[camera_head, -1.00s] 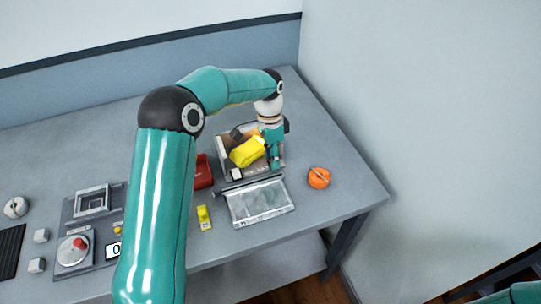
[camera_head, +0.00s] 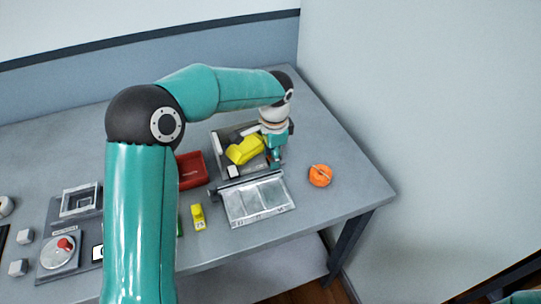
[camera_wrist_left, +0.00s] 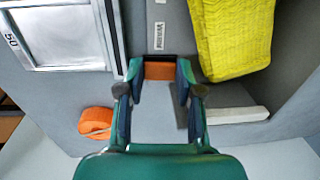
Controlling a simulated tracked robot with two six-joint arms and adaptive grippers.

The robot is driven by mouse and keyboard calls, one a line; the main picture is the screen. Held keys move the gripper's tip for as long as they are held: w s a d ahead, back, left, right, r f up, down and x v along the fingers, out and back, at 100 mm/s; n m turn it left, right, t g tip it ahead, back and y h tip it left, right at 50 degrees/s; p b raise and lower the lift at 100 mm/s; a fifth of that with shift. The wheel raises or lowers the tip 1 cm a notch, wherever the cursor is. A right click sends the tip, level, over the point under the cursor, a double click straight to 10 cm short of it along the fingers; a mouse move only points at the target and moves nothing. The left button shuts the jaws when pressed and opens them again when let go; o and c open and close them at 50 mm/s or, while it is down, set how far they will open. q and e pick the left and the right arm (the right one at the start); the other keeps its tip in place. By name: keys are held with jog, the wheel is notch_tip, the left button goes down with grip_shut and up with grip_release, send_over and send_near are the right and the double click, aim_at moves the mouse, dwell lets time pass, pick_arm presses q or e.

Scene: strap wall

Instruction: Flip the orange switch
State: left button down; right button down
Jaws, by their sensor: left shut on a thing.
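The orange switch (camera_wrist_left: 159,71) shows in the left wrist view as a small orange block between my left fingertips, below a small white label (camera_wrist_left: 159,37). In the head view I cannot make it out; my gripper hides that spot. My left gripper (camera_head: 276,160) points down at the right side of an open grey box (camera_head: 219,146). In the left wrist view my left gripper (camera_wrist_left: 160,72) has its fingers close around the orange block, one on each side, shut on it.
A yellow object (camera_head: 245,150) lies in the box beside my gripper. The box's clear lid (camera_head: 257,200) lies open in front. An orange round object (camera_head: 320,175) stands to the right, a red tray (camera_head: 190,170) to the left. The table's right end is mostly clear.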

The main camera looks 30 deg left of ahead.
pick_arm(q)
jog(key=c, duration=1)
grip_release()
jog(key=shift+c, duration=0.2)
notch_tip(320, 180, up, 12)
jog(key=shift+s+d, duration=0.3)
jog(key=shift+d, duration=0.1)
